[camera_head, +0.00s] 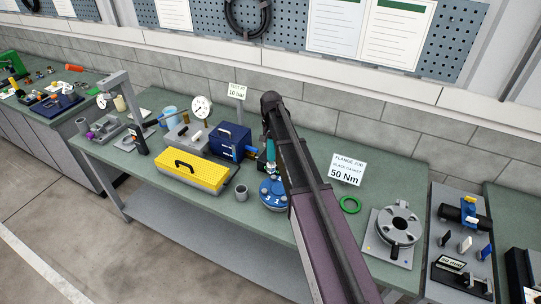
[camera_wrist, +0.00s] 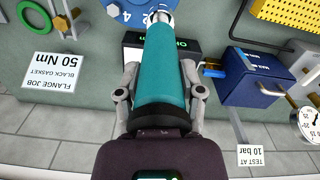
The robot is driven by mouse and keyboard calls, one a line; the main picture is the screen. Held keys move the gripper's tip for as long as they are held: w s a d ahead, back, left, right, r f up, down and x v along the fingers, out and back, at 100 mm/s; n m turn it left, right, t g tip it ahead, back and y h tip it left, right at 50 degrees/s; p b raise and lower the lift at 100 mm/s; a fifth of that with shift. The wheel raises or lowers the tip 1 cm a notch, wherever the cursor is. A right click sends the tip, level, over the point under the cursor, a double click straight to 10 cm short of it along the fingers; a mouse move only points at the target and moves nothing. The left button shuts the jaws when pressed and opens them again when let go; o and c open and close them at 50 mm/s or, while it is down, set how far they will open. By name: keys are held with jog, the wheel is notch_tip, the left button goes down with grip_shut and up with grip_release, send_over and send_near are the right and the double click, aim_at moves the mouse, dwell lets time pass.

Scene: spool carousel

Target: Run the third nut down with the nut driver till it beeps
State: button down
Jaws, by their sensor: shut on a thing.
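My gripper (camera_wrist: 160,72) is shut on the nut driver (camera_wrist: 166,88), a teal cylinder with a metallic socket end. In the wrist view the driver's tip is at the edge of a round blue flange (camera_wrist: 117,13) with white numbers. In the head view the driver (camera_head: 271,168) stands over the far side of the blue flange (camera_head: 272,197), partly behind my arm. I cannot tell whether the socket sits on a nut; the third nut is not clearly visible. A dark box with a green-lit display (camera_wrist: 189,45) is partly hidden behind the driver.
A green ring (camera_head: 350,204), the "50 Nm" card (camera_head: 346,169) and a grey flange fixture (camera_head: 393,235) are to the right.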

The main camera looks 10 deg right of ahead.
jog(key=s+a, duration=0.4)
jog(key=s, duration=0.1)
jog(key=shift+s+r+p, duration=0.3)
jog(key=shift+s+r, duration=0.05)
jog(key=shift+s, duration=0.05)
jog(key=shift+f, duration=0.15)
